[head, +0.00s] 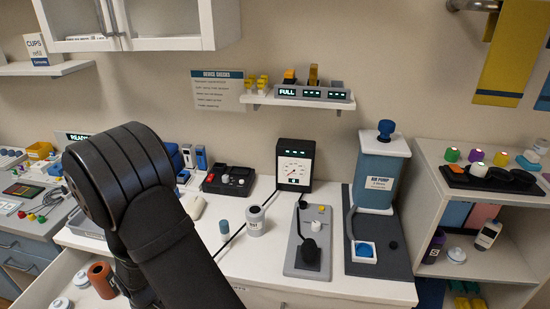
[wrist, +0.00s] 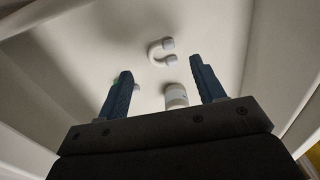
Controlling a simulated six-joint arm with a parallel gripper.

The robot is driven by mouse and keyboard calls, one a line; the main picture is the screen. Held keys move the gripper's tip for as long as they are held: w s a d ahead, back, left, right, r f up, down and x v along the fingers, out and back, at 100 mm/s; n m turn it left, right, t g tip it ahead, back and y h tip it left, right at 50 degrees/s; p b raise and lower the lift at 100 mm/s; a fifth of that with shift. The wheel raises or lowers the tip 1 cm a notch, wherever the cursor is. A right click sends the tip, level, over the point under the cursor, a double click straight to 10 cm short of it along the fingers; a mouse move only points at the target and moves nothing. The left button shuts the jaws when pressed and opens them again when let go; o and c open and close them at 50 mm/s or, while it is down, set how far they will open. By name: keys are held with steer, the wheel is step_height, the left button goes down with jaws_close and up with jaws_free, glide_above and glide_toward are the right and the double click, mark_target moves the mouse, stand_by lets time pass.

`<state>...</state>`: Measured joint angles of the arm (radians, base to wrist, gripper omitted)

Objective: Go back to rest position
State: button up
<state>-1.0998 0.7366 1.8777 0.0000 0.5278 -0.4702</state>
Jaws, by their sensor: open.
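My gripper (wrist: 160,68) shows in the wrist view with its two blue fingers spread apart and nothing between them that I can see held. It points into a white, walled space that looks like a drawer or bin (wrist: 85,60). A white curved piece with grey ends (wrist: 154,51) lies beyond the fingertips. A small whitish cylinder (wrist: 176,97) shows between the fingers, apart from them as far as I can tell. In the head view my black arm fills the lower left and my gripper is hidden.
The white counter (head: 385,288) holds a gauge box (head: 295,165), a grey plate device (head: 308,240), a blue pump unit (head: 380,175) and a grey canister (head: 256,220). An orange-brown cup (head: 102,280) stands at lower left beside my arm. Shelves (head: 480,190) stand at right.

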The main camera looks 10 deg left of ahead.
step_height(320, 180, down, 6)
steer(key=shift+f, duration=0.2)
step_height(320, 180, up, 31)
steer(key=w+r, duration=0.1)
steer(key=w, duration=0.6)
steer(key=shift+w+r, duration=0.3)
stand_by(0.3)
steer(key=o, duration=0.8)
steer(key=shift+r, duration=0.1)
